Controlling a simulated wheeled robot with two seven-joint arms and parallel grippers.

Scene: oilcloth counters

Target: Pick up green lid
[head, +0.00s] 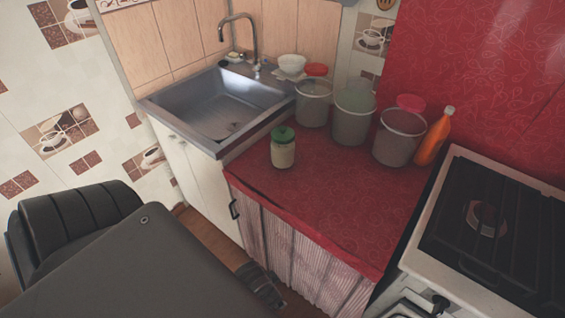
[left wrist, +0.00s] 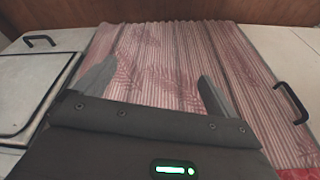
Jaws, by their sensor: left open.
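A green lid (head: 283,133) sits on top of a small glass jar (head: 283,154) with pale contents, upright on the red counter in the head view. My left gripper (left wrist: 155,88) shows in the left wrist view with its two grey fingers wide apart and nothing between them. Behind them is the striped pink curtain (left wrist: 150,50) of the counter front. The lid is not in the left wrist view. My right gripper is not in view.
Several grey buckets, including one (head: 397,140) with a red top, stand behind the jar, beside an orange bottle (head: 435,136). A metal sink (head: 215,103) is at left and a stove (head: 490,225) at right. The red counter (head: 330,200) is clear in front.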

